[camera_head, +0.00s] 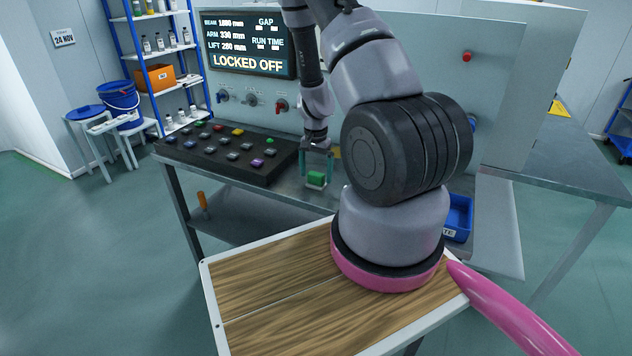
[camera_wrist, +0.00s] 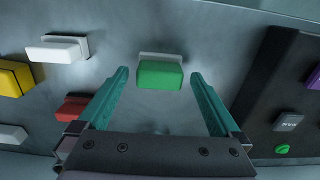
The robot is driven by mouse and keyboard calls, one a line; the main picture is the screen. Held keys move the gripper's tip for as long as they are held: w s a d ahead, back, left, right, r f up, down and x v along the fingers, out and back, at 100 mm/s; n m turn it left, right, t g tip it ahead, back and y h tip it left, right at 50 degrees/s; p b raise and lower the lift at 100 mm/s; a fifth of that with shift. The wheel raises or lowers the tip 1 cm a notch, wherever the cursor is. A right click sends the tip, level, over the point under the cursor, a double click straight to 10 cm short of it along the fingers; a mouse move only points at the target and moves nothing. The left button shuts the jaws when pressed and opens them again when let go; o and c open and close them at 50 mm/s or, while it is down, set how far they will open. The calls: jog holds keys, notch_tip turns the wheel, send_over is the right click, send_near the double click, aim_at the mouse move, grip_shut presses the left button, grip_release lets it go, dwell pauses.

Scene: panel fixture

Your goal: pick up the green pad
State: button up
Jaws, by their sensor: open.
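The green pad (camera_head: 316,178) is a small block on the grey metal bench top, just right of the black button panel. In the wrist view the green pad (camera_wrist: 160,75) has a pale base edge behind it and sits centred ahead of the fingertips. My gripper (camera_head: 316,165) points down over it, with teal fingers apart. In the wrist view the open fingers (camera_wrist: 158,80) lie to either side of the pad, with gaps on both sides. Nothing is held. Whether the fingertips have come down to the pad's height is unclear.
The black panel (camera_head: 225,155) with several coloured buttons is close beside my gripper. A white block (camera_wrist: 58,48), a yellow block (camera_wrist: 12,78) and a red block (camera_wrist: 72,107) lie nearby. The upright fixture with a screen (camera_head: 248,45) stands behind. A blue bin (camera_head: 458,218) is at right.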

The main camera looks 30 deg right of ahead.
aim_at(316, 173)
jog(key=shift+f, duration=0.75)
jog(key=c, duration=1.4)
jog(key=shift+r, duration=0.1)
notch_tip(316, 173, up, 10)
jog(key=shift+f, duration=0.1)
